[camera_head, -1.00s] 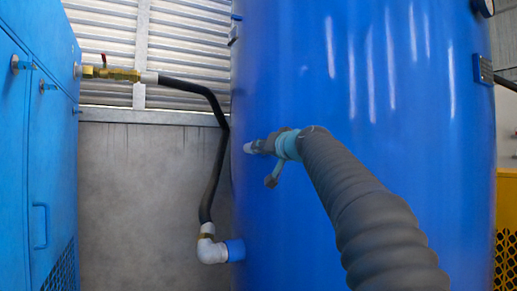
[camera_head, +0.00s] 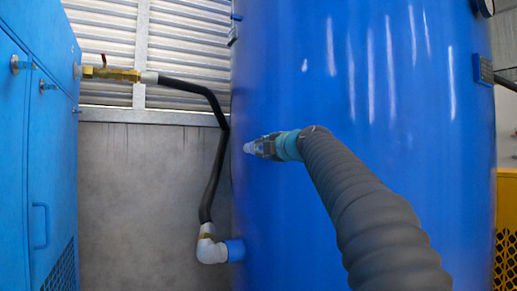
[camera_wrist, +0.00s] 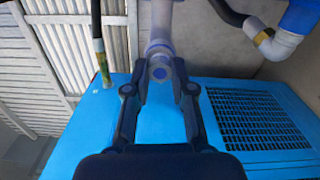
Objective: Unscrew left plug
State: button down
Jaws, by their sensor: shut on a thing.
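My gripper (camera_head: 262,147) is at the left side of the big blue tank (camera_head: 370,90) in the head view, pointing left. A pale grey tip, the left plug (camera_head: 249,147), shows just beyond the fingers. In the wrist view, the two dark fingers of my gripper (camera_wrist: 160,72) close from both sides around the rounded end of the grey plug (camera_wrist: 159,48). A pale grey stem continues from it toward the top edge. The fingers hide parts of the plug, and its thread cannot be seen.
A black hose (camera_head: 214,150) runs from a brass valve (camera_head: 110,73) down to a white elbow (camera_head: 210,248) at the tank's lower left. A blue cabinet (camera_head: 38,150) stands at the left.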

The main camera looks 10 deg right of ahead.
jog(key=shift+n, duration=0.5)
jog(key=c, duration=0.9)
grip_release()
